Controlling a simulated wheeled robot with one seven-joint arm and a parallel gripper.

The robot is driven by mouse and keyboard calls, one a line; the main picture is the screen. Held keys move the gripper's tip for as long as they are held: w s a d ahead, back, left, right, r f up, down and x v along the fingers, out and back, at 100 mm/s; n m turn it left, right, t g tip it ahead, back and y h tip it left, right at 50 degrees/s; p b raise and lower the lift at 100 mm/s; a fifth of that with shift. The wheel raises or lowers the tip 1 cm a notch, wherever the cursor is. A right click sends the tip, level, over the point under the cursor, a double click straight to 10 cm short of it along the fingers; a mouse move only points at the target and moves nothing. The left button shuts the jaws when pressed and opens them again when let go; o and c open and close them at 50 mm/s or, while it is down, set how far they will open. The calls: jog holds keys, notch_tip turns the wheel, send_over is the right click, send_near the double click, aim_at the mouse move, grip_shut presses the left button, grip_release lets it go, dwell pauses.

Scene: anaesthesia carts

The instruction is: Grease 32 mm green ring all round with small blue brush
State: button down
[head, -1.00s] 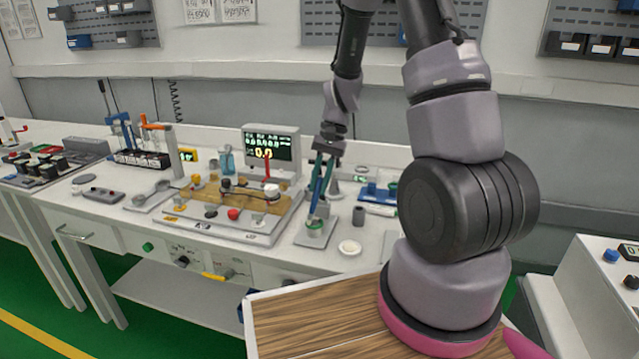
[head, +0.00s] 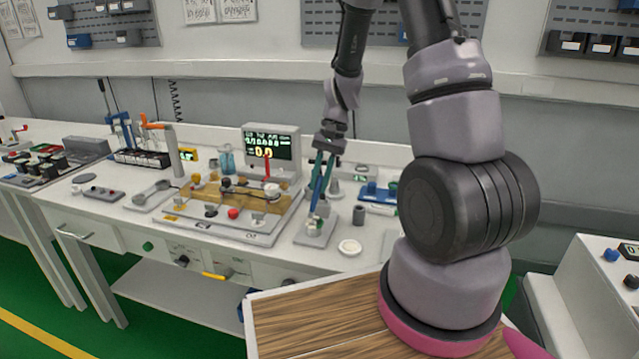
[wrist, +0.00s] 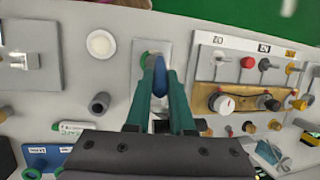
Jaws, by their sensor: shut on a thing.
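My gripper (head: 320,178) is shut on the small blue brush, its teal fingers pointing down. In the wrist view, the brush's blue handle (wrist: 160,76) shows between the fingertips. The bristles cannot be made out. Below the fingertips a small pale stand (head: 316,239) sits on the bench. A green ring (wrist: 146,59) shows in part on this stand in the wrist view, half hidden by the fingers and brush. In the head view the fingertips are close over the stand's post. I cannot tell whether the bristles touch the ring or how much grease is on it.
A white round dish (head: 349,247) stands right of the stand, and a dark grey cylinder (head: 358,214) behind it. To the left is a test panel (head: 243,232) with knobs and a display (head: 270,147). A blue tray (head: 375,192) lies at the back right.

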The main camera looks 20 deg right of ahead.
jog(key=shift+r, duration=3.25)
